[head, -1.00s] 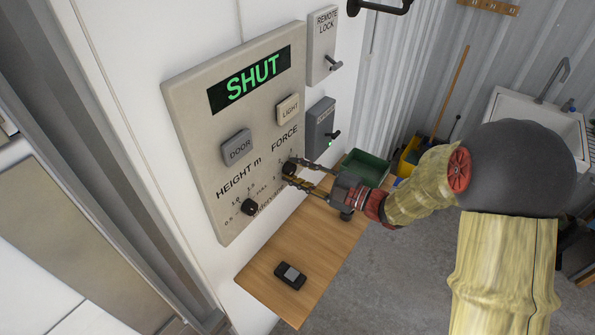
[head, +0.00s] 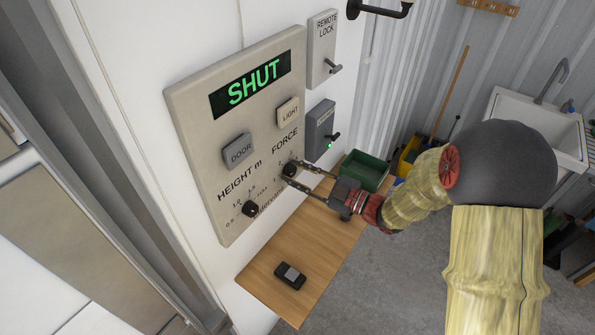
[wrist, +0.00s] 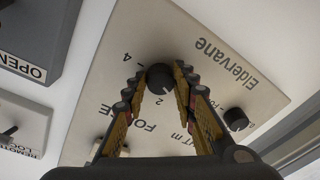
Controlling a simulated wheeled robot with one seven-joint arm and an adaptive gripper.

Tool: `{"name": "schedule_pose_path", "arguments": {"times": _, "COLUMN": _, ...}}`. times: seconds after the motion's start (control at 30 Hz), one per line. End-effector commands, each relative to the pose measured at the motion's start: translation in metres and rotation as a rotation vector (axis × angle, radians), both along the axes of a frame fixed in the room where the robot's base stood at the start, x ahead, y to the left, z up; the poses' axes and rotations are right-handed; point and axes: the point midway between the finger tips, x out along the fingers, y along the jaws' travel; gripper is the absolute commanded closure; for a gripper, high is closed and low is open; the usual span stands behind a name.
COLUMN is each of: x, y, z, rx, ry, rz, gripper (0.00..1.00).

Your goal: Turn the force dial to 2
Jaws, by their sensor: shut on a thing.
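The force dial (head: 289,169) is a small black round knob under the word FORCE on the beige control panel (head: 203,100). My gripper (head: 291,173) is shut on this dial, one finger on each side of it. In the wrist view the dial (wrist: 160,77) sits between the fingertips, with a printed 2 beside it on the gripper's side and a 4 at its upper left. The fingers hide parts of the scale.
The height dial (head: 249,208) is left of and below the force dial. The DOOR button (head: 238,150) and LIGHT button (head: 288,111) are above. A wooden shelf (head: 300,245) below bears a black remote (head: 290,276) and a green bin (head: 364,171).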

Motion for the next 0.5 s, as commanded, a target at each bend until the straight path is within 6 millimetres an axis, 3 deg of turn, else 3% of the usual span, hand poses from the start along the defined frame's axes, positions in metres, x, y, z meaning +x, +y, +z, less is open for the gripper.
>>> {"name": "schedule_pose_path", "arguments": {"times": 0.5, "x": -0.001, "y": 0.0008, "z": -0.0003, "rx": 0.28, "ry": 0.36, "rz": 0.0, "gripper": 0.98}}
